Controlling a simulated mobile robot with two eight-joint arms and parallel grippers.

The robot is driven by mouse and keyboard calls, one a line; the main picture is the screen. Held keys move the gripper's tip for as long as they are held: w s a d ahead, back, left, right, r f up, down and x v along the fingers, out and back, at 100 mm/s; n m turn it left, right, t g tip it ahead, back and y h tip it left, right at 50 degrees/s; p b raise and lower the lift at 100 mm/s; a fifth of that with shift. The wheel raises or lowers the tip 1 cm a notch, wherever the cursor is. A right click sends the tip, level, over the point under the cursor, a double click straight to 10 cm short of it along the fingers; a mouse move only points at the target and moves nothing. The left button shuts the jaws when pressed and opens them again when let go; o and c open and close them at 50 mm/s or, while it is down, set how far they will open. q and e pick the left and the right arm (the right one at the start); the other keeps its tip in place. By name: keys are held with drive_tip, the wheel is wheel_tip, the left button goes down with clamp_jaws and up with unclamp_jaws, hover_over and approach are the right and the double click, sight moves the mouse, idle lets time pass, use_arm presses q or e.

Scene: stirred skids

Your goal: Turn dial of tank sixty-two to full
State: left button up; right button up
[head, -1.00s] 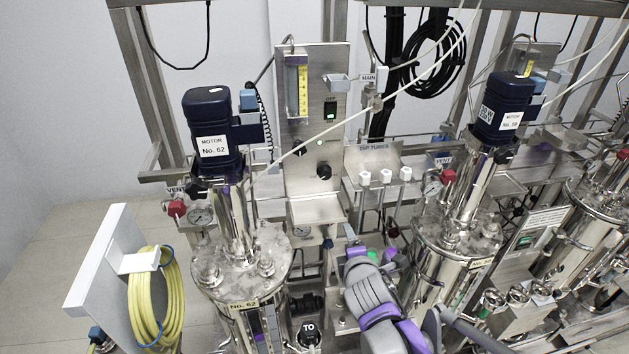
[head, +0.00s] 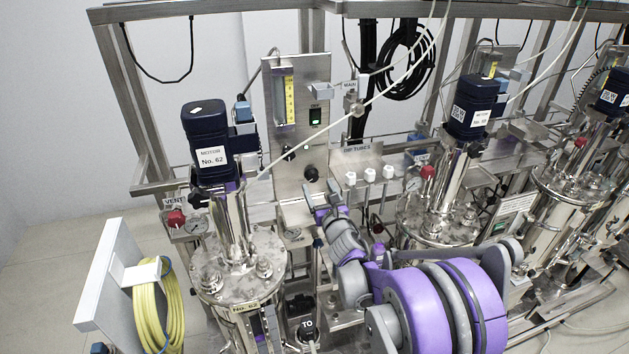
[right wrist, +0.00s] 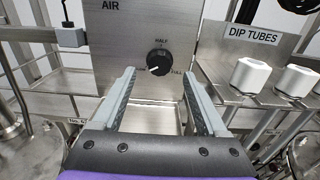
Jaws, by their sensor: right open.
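Tank 62 (head: 238,275) is a shiny steel vessel with a dark blue motor (head: 208,135) labelled "No. 62" above it. Behind it stands a steel panel (head: 285,165) with a black dial (head: 311,173) low on it. In the right wrist view the dial (right wrist: 159,63) has a pale pointer mark at its left side, with "HALF" above and "FULL" at lower right. My right gripper (right wrist: 158,85) is open and empty, its fingers either side of the dial's line and a little below it, apart from the knob. It also shows in the head view (head: 322,200). My left gripper is out of view.
White-capped dip tubes (head: 369,175) stand right of the panel, also close by in the right wrist view (right wrist: 252,76). A pale hose (head: 370,100) crosses before the panel. A yellow hose coil (head: 158,305) hangs at left. A second tank (head: 437,215) stands at right.

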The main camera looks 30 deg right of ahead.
sight(313, 178)
drive_tip(key=shift+x, duration=2)
clamp_jaws()
